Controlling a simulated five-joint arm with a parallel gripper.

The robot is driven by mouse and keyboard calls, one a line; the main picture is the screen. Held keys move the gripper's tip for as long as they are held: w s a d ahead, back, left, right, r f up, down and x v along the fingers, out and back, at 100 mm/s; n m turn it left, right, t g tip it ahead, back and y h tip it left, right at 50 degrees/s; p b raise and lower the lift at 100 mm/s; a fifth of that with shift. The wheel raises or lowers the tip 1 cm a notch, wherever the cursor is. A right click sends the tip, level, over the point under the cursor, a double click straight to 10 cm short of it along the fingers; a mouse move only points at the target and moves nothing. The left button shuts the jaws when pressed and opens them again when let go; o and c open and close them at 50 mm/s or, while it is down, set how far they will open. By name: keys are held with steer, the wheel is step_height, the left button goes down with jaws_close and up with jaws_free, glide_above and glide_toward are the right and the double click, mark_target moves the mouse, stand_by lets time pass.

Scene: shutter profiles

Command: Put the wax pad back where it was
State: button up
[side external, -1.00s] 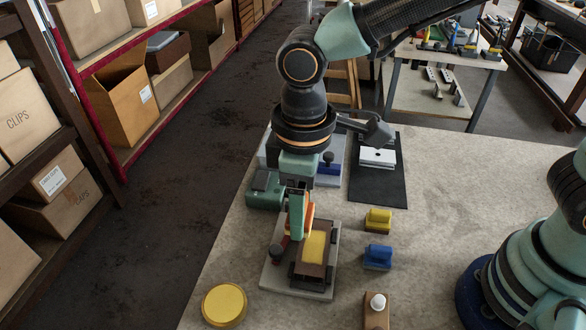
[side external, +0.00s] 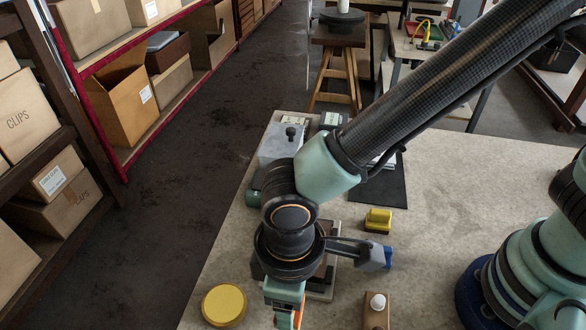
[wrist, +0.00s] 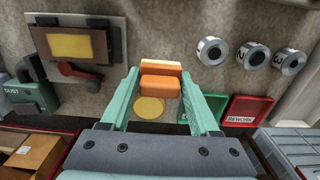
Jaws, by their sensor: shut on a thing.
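My gripper (side external: 284,304) is low at the front of the bench, just right of a round yellow disc (side external: 224,305). In the wrist view, my gripper (wrist: 160,86) is shut on an orange two-tone pad (wrist: 160,80), apparently the wax pad. The yellow disc (wrist: 148,107) shows behind the pad. The side view shows only a sliver of orange at the jaws. A fixture with a brown clamped piece and yellow panel (wrist: 76,46) is at upper left in the wrist view; my arm hides most of it in the side view.
A yellow block (side external: 378,220) and a partly hidden blue block (side external: 388,256) stand right of the fixture. A brown block with a white knob (side external: 376,312) is at the front. The wrist view shows numbered cylinders (wrist: 252,56), a red REWORK tray (wrist: 250,111) and a green tray (wrist: 212,104).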

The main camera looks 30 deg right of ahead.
steer(key=shift+f, duration=3.8)
steer(key=shift+f, duration=0.1)
steer(key=o, duration=1.2)
step_height(320, 180, up, 12)
steer(key=w+d+r+m+t, duration=0.1)
steer(key=w+d+r+m, duration=0.2)
steer(key=d, duration=0.4)
steer(key=w+d+r+m+t+y, duration=0.1)
steer(key=w+d+r, duration=0.3)
steer(key=d, duration=0.3)
steer(key=w+d+r+m+t, duration=0.2)
steer(key=w+d+r, duration=0.15)
steer(key=d, duration=0.45)
steer(key=s+d+r+m+t+h, duration=0.1)
steer(key=d+m, duration=0.2)
steer(key=d, duration=0.7)
steer(key=shift+d+r+t, duration=0.25)
steer(key=shift+r+t, duration=0.05)
steer(key=shift+r, duration=0.05)
